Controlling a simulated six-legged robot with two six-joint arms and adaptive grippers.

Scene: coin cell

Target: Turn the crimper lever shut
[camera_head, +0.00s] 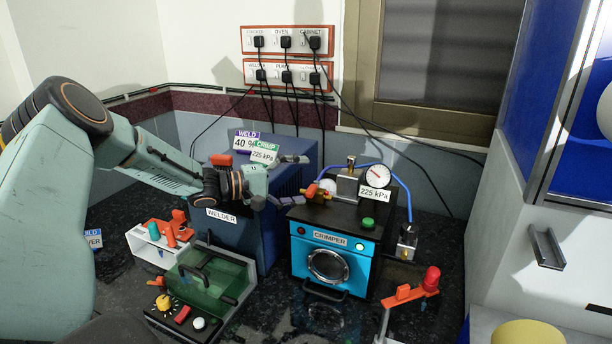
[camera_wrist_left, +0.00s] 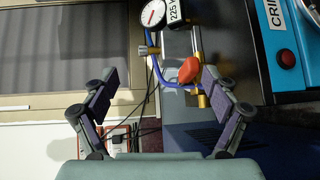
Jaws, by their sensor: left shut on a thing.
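The crimper (camera_head: 331,262) is a blue-fronted black box with a round window, under the head view's middle. Its lever (camera_head: 313,191), with a red-orange knob and brass-yellow parts, is at its top left beside the metal valve block (camera_head: 348,185). In the left wrist view the lever's red knob (camera_wrist_left: 188,70) shows between the widely spaced fingers (camera_wrist_left: 165,85), nearer the right finger. Exact contact is hard to see. My right gripper is not in view.
The pressure gauge (camera_head: 375,176) with a 225 kPa label and a blue hose stand right of the lever. The dark-blue welder (camera_head: 275,224) stands left of the crimper, under my left arm. A green-lidded box (camera_head: 209,278) and an orange-topped stand (camera_head: 403,295) are in front.

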